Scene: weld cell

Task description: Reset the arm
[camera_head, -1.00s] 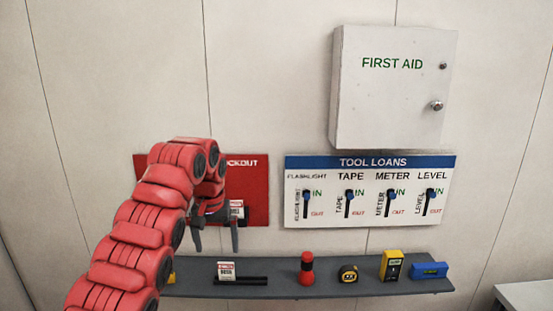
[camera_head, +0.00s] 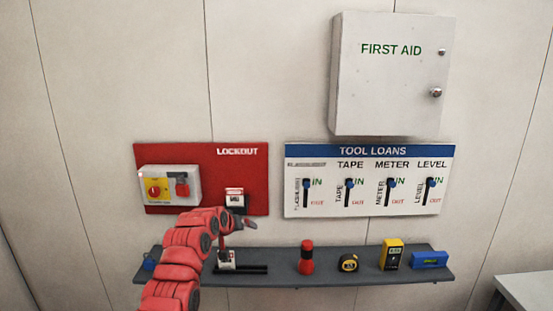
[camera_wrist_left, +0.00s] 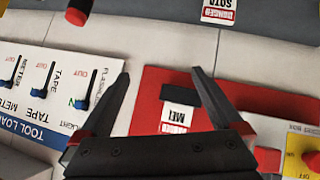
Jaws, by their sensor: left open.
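My left arm (camera_head: 178,262) comes in from the lower left in the head view. Its gripper (camera_head: 238,232) is in front of the lower edge of the red lockout board (camera_head: 160,155), above the shelf. In the left wrist view the gripper (camera_wrist_left: 160,73) has its two dark fingers spread, with nothing held between them. The board's white tag (camera_head: 235,197) lies behind the gap between the fingers and also shows in the left wrist view (camera_wrist_left: 176,117). My right gripper is not in view.
A grey shelf (camera_head: 330,279) carries a tag (camera_head: 227,262), a red flashlight (camera_head: 306,257), a tape measure (camera_head: 348,263), a yellow meter (camera_head: 391,254) and a blue level (camera_head: 429,260). The tool loans board (camera_head: 330,207) and first aid cabinet (camera_head: 390,85) are on the wall.

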